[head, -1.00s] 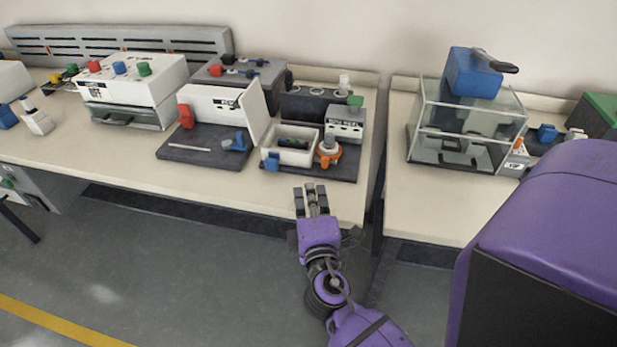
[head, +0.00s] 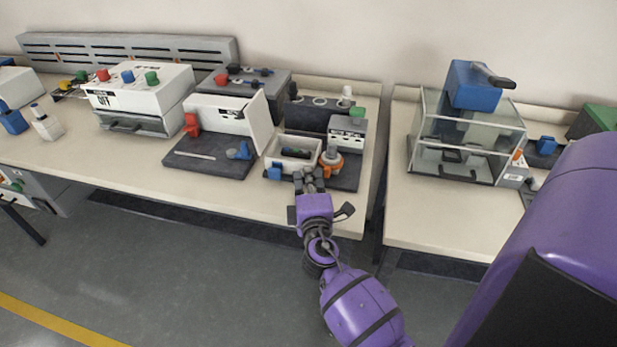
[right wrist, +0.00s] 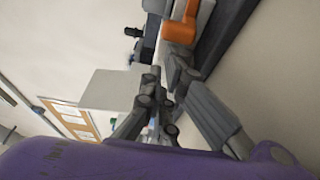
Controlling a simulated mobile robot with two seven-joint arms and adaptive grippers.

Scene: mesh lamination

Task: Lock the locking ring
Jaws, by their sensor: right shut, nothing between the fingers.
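The orange locking ring (head: 330,166) sits around the foot of a grey cylindrical part at the right front of a dark base on the bench. My right gripper (head: 310,178) is shut and empty. It is at the front edge of the base, just left of the ring and close to it. I cannot tell whether they touch. The fingers also show in the right wrist view (right wrist: 163,85). My left gripper is not in view.
A white tray (head: 313,146) with a blue block (head: 274,172) at its front corner stands left of the ring. A white box (head: 346,133) with a green knob stands behind it. A gap separates this bench from the right bench, which bears a glass enclosure (head: 425,135).

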